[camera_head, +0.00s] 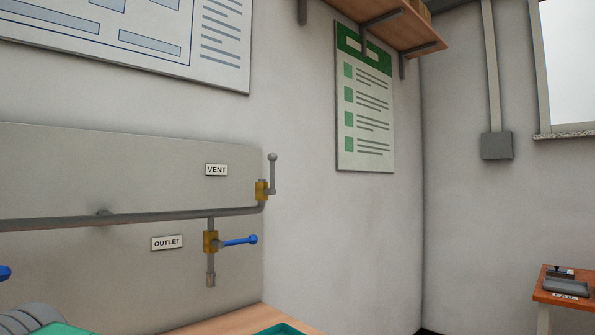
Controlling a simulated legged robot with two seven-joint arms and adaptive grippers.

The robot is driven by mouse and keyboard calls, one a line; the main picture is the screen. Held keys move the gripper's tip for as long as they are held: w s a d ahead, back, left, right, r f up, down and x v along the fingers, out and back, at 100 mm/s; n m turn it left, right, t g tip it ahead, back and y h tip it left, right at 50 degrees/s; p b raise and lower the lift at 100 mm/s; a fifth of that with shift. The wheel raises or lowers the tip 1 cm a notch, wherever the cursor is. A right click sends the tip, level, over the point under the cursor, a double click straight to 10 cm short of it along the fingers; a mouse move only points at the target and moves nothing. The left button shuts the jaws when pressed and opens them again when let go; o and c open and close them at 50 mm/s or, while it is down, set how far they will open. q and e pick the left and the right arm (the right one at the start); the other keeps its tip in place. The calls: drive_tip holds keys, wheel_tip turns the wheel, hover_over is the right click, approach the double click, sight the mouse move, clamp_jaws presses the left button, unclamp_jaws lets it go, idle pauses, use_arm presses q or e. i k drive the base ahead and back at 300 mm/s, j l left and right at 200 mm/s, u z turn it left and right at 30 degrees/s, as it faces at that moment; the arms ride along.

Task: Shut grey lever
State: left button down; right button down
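The grey lever (273,173) sits on a brass-coloured valve (261,190) beside the VENT label (217,170). It points straight up, with a round knob at its top. The valve is at the right end of a grey horizontal pipe (150,217) on the wall panel. Neither of my grippers shows in the head view.
Below, a blue lever (238,240) by the OUTLET label (167,243) lies nearly level. Another blue end (4,272) shows at the left edge. A wooden surface (230,320) with green items is below. A small table (568,298) stands far right.

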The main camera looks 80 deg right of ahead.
sight(271, 157)
drive_tip(key=z, duration=2.4)
drive_tip(key=i+l+u, duration=0.1)
drive_tip(key=l+u, duration=0.15)
drive_tip(key=u, duration=0.2)
drive_tip(key=l+u, duration=0.75)
drive_tip(key=l, duration=1.65)
drive_tip(key=k, duration=0.05)
